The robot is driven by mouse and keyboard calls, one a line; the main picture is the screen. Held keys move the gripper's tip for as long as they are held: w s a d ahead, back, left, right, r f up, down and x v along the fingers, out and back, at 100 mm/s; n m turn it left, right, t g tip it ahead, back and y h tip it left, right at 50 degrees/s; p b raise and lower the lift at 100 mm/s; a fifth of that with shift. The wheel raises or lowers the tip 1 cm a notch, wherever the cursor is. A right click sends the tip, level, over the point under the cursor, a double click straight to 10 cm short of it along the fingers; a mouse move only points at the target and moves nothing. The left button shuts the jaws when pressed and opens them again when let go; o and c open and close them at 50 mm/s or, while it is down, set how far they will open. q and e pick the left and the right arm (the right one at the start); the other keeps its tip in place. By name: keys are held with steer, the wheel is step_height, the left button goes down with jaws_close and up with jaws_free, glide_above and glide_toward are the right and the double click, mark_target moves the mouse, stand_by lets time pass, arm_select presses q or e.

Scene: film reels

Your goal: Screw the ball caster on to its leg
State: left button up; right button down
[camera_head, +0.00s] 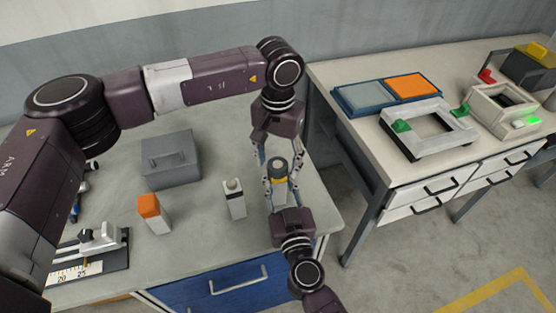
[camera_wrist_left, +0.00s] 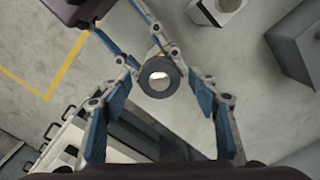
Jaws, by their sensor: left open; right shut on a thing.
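A dark round piece with a yellow band (camera_head: 279,167) stands upright between my two grippers above the workbench's right part. It looks like the ball caster with its leg; I cannot tell where one joins the other. In the left wrist view it is a dark ring with a pale centre (camera_wrist_left: 159,77). My right gripper (camera_head: 281,186) comes from below and is shut on this piece. My left gripper (camera_head: 280,172) comes down from above, open, its fingers apart on both sides of the piece. In the wrist view, gaps show between the ring and the left gripper's pads (camera_wrist_left: 160,96).
A pale block with a dark collar and rounded top (camera_head: 234,200) stands left of my grippers. An orange-topped block (camera_head: 152,214), a grey box (camera_head: 171,160) and a scaled fixture (camera_head: 98,243) are farther left.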

arm_select(q)
step_height(320, 180, up, 12)
stand_by(0.6)
arm_select(e)
steer(key=c, duration=1.4)
jaws_free()
steer(key=shift+c, duration=0.2)
steer(key=shift+s, duration=0.1)
steer(key=v, duration=1.2)
